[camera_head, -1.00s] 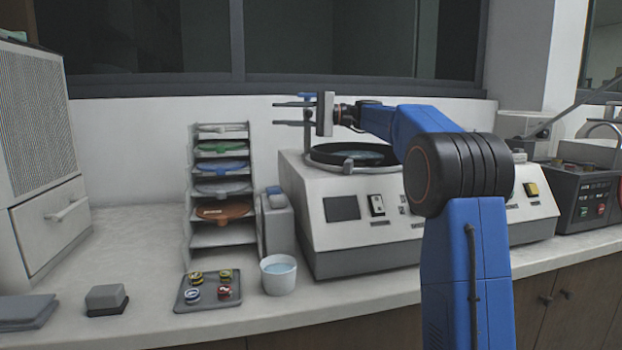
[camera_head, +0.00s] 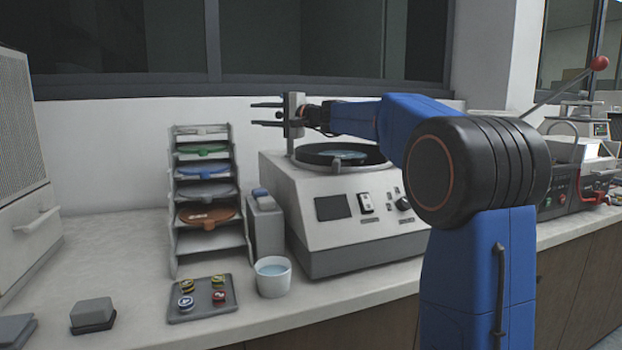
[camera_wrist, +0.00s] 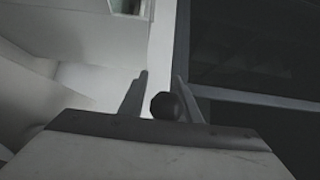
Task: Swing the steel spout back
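The grinder-polisher (camera_head: 340,245) stands on the bench, with a black round bowl (camera_head: 313,158) on top. A small grey metal piece (camera_head: 337,166) shows at the bowl's front rim; I cannot tell whether it is the steel spout. No spout can be made out clearly otherwise. My gripper (camera_head: 264,114) is above the bowl's left back side, level, with its fingers pointing left. The fingers are apart. In the wrist view, a dark round knob (camera_wrist: 166,106) shows between the fingers of my gripper (camera_wrist: 163,76); I cannot tell whether they touch it.
A rack of coloured discs (camera_head: 207,190) stands left of the machine. A white cup (camera_head: 272,278) and a grey tray (camera_head: 203,302) with small round samples are in front. A press with a red-ball lever (camera_head: 599,63) is at right. The wall and window are close behind.

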